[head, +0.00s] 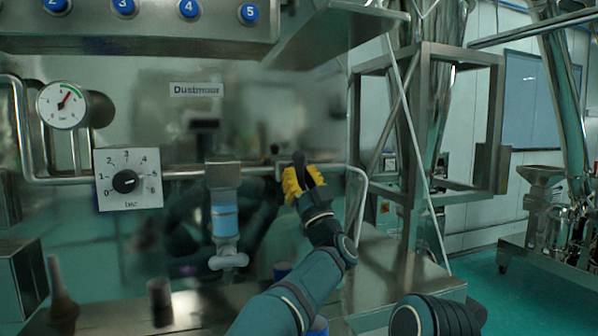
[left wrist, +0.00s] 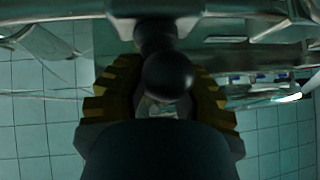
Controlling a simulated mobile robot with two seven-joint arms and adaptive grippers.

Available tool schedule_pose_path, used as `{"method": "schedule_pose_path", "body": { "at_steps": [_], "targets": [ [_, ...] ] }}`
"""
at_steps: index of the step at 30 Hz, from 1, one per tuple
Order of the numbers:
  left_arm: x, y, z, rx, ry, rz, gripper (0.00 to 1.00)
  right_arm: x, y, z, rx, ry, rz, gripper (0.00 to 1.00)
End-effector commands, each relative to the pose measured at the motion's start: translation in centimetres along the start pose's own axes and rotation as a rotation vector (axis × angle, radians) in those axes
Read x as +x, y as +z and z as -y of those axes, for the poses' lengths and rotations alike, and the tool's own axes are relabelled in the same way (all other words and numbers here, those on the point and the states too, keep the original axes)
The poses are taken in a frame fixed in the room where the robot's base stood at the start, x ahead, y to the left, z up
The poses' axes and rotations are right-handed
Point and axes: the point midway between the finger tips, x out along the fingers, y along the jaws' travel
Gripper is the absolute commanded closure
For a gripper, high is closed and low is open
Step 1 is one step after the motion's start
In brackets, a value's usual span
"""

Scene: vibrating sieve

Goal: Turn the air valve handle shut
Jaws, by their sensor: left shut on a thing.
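The air valve handle (head: 299,162) is a dark lever on the pipe at the front of the machine, right of the blue-bowled filter. My left gripper (head: 303,181), with yellow ribbed fingers, is shut on it. In the left wrist view the handle's round black knob (left wrist: 168,75) sits between the two yellow fingers of my left gripper (left wrist: 160,98). The fingers hide most of the handle in the head view, so its exact angle is hard to tell. My right gripper is not in view.
A pressure gauge (head: 63,105) and a numbered dial (head: 126,180) are at the left. The filter (head: 224,215) hangs close left of my left gripper. A pipe (head: 362,195) bends down on the right. A steel frame (head: 430,60) stands behind; green floor (head: 530,300) lies open at right.

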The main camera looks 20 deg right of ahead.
Motion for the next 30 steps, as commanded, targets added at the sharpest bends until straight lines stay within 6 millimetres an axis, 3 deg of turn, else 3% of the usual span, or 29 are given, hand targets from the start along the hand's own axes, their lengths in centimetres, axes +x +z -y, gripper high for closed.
{"method": "schedule_pose_path", "body": {
  "at_steps": [11, 12, 14, 25, 30],
  "targets": [
    [0.2, -0.3, 0.1, -0.006, -0.005, -0.004, 1.0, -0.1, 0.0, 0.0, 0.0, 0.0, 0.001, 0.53],
    [0.2, -0.3, 0.1, -0.006, -0.005, -0.004, 0.68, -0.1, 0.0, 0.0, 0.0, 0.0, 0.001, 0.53],
    [0.2, -0.3, 0.1, -0.005, -0.005, -0.004, 0.47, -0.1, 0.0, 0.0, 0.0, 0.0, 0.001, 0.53],
    [-0.1, -0.1, 0.0, -0.003, -0.002, 0.0, 0.47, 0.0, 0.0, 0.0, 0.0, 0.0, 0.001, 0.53],
    [-1.1, -0.1, -0.1, -0.003, -0.001, 0.002, 0.47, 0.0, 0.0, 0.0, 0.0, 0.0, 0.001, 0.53]
  ]
}}
